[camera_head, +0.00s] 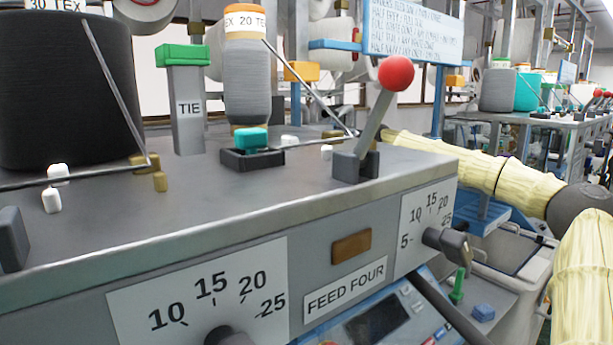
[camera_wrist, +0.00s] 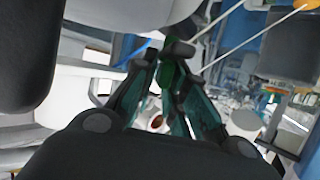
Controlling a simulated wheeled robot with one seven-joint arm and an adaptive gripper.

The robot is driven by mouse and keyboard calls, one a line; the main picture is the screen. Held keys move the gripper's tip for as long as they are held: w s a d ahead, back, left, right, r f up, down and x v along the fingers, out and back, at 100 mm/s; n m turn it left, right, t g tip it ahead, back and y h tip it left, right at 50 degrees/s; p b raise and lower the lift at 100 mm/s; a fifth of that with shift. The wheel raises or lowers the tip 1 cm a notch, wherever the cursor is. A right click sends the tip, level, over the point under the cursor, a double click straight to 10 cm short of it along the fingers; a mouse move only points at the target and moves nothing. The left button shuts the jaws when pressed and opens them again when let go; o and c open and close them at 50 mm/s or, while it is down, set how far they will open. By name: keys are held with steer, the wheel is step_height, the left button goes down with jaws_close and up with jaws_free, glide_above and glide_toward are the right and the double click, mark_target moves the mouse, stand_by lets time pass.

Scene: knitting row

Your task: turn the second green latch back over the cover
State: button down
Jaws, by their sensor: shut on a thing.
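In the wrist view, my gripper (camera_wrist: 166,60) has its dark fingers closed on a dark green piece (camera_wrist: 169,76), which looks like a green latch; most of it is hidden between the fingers. I cannot tell how far it is turned. In the head view my sleeved arm reaches in from the right and passes behind the machine top, so the gripper and what it holds are hidden there. A small upright green piece (camera_head: 457,286) stands at lower right by a blue block; I cannot tell whether it is another latch. I cannot make out the cover for certain.
The grey machine top (camera_head: 330,205) carries a red-knobbed lever (camera_head: 396,73), a teal block (camera_head: 251,139) in a black holder, a green-capped TIE post (camera_head: 187,110), yarn cones (camera_head: 65,95) and thin wire arms. A blue-framed sign (camera_head: 414,30) hangs behind. Dark dials project from the front.

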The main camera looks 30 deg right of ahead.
steer(key=shift+d+r+y, duration=0.1)
steer(key=shift+y, duration=0.2)
steer(key=c, duration=1.5)
jaws_free()
steer(key=shift+c, duration=0.2)
steer(key=shift+d, duration=0.1)
steer(key=v, duration=1.2)
steer(key=shift+d, duration=0.25)
steer(key=shift+w, duration=0.1)
